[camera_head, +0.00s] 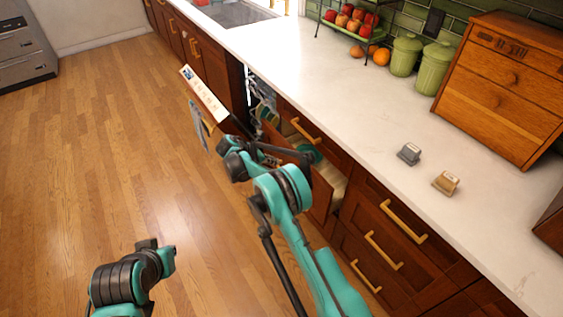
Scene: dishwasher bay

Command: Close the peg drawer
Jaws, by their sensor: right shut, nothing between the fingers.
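The peg drawer (322,196) is pulled out from the wooden cabinet run under the counter. Its pale inside shows, with a green item (308,152) in it, partly hidden. My right arm reaches up from the bottom and bends at the wrist in front of the drawer. My right gripper (300,157) is dark, shut and empty, and overlaps the drawer's upper edge in the picture. I cannot tell whether it touches the drawer. A part of my left arm shows at the bottom left, over the floor; its gripper is not visible.
An open dishwasher door (205,94) juts out beyond the drawer. Closed drawers with brass handles (384,250) lie to the right. The counter (375,110) holds green canisters (433,68), a wooden box (500,85) and two small blocks (409,153). The wooden floor at left is clear.

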